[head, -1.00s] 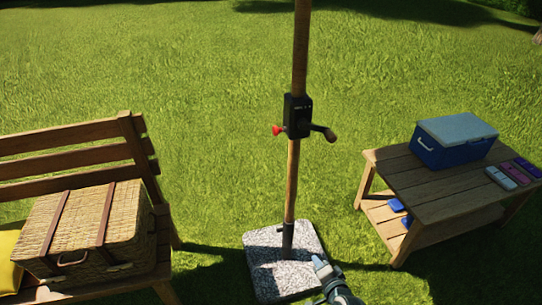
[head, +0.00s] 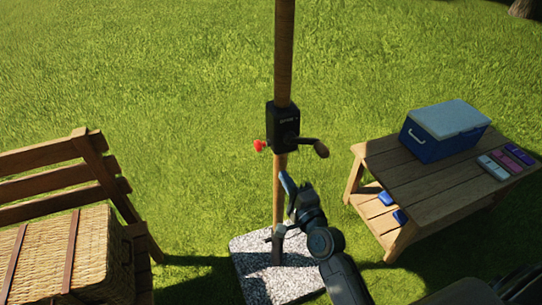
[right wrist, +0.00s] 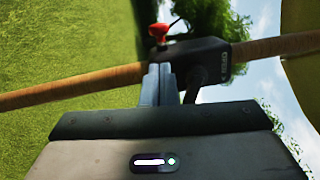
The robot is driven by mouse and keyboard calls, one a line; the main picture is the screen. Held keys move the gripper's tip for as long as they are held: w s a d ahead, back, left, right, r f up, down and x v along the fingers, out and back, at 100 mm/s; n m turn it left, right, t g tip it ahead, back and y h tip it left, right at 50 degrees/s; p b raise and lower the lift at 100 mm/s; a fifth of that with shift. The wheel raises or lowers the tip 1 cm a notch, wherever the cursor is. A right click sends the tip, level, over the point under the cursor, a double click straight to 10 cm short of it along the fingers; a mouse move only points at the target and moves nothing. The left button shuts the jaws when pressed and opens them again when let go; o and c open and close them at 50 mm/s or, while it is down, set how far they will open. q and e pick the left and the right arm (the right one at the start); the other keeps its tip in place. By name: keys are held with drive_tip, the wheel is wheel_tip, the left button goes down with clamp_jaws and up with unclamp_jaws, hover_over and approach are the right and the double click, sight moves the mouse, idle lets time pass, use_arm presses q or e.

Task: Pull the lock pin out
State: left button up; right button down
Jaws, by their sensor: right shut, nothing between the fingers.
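The lock pin has a red knob (head: 260,146) that sticks out on the left side of the black crank housing (head: 283,125) on the wooden pole (head: 284,50). In the right wrist view the red knob (right wrist: 158,30) shows at the top beside the housing (right wrist: 205,62). My right gripper (head: 287,183) is shut and empty, below the housing and close to the pole in the picture. In the right wrist view its fingers (right wrist: 157,84) point toward the housing; I cannot tell whether they touch it. My left gripper is not in view.
A crank handle (head: 321,149) sticks out right of the housing. The pole stands in a speckled stone base (head: 258,285). A wooden table (head: 420,185) with a blue cooler (head: 444,130) stands at right. A bench (head: 45,182) with a wicker basket (head: 95,255) stands at left.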

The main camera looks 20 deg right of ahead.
sight(260, 145)
use_arm(q)
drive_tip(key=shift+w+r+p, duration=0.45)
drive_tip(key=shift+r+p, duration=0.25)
drive_tip(key=shift+p, duration=0.05)
use_arm(e)
drive_tip(key=w+a, duration=0.1)
drive_tip(key=w, duration=0.9)
drive_tip(key=shift+r, duration=0.4)
drive_tip(key=shift+a, duration=0.2)
